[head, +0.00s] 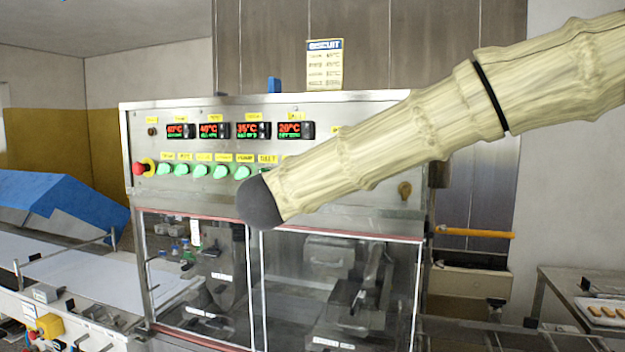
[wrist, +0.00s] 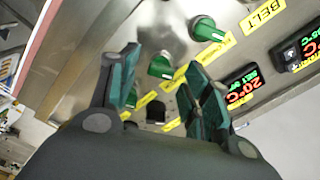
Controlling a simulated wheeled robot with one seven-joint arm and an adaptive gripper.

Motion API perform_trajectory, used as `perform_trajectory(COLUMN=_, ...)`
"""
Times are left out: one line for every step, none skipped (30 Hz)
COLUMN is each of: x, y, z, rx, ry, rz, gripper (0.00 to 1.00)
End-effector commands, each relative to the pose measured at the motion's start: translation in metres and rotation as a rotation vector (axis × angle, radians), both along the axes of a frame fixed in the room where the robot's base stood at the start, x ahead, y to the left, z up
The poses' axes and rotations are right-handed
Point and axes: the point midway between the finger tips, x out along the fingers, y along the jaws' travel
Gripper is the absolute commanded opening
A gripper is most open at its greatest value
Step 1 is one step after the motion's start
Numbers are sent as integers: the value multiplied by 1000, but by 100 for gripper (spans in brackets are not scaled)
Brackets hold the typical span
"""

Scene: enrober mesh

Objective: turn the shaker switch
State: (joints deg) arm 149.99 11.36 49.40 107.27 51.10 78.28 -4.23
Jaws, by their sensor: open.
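My gripper (wrist: 160,72) is open in the wrist view, its two teal-padded fingers pointing at the control panel. A green knob (wrist: 160,66) shows between the fingertips; I cannot tell whether they touch it. Another green knob (wrist: 207,29) sits above right, near the BELT label (wrist: 264,14). A dark knob (wrist: 155,111) shows lower between the fingers. The labels near the gripper are too blurred or covered to read, so I cannot tell which knob is the shaker switch. In the head view my arm covers the right part of the switch row, and the gripper is hidden.
The panel (head: 345,112) carries several red-green displays, a row of green switches (head: 200,171) and a red stop button (head: 139,168). Glazed doors (head: 335,245) lie below. A conveyor (head: 80,268) with a blue cover (head: 60,200) stands left.

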Motion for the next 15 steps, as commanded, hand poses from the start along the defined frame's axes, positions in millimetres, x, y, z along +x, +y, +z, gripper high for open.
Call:
perform_trajectory(x=-8, y=3, z=0, rx=-2, ry=0, rz=3, gripper=48)
perform_trajectory(x=-13, y=5, z=0, rx=-1, ry=0, rz=3, gripper=48)
perform_trajectory(x=-20, y=8, z=1, rx=-1, ry=-1, rz=3, gripper=48)
perform_trajectory(x=-26, y=9, z=1, rx=-1, ry=-1, rz=3, gripper=48)
perform_trajectory(x=-31, y=11, z=1, rx=-2, ry=-2, rz=2, gripper=48)
perform_trajectory(x=-38, y=13, z=0, rx=-2, ry=0, rz=3, gripper=48)
perform_trajectory(x=-43, y=15, z=0, rx=-2, ry=-1, rz=3, gripper=48)
perform_trajectory(x=-49, y=17, z=0, rx=-2, ry=-1, rz=3, gripper=48)
perform_trajectory(x=-55, y=19, z=0, rx=-3, ry=-1, rz=2, gripper=48)
perform_trajectory(x=-60, y=20, z=0, rx=-2, ry=0, rz=3, gripper=48)
perform_trajectory(x=-65, y=22, z=0, rx=-2, ry=0, rz=3, gripper=48)
perform_trajectory(x=-71, y=24, z=0, rx=-1, ry=-1, rz=3, gripper=48)
perform_trajectory(x=-75, y=26, z=0, rx=-1, ry=-1, rz=3, gripper=48)
perform_trajectory(x=-79, y=27, z=0, rx=-2, ry=0, rz=3, gripper=48)
perform_trajectory(x=-84, y=28, z=-1, rx=-2, ry=1, rz=2, gripper=48)
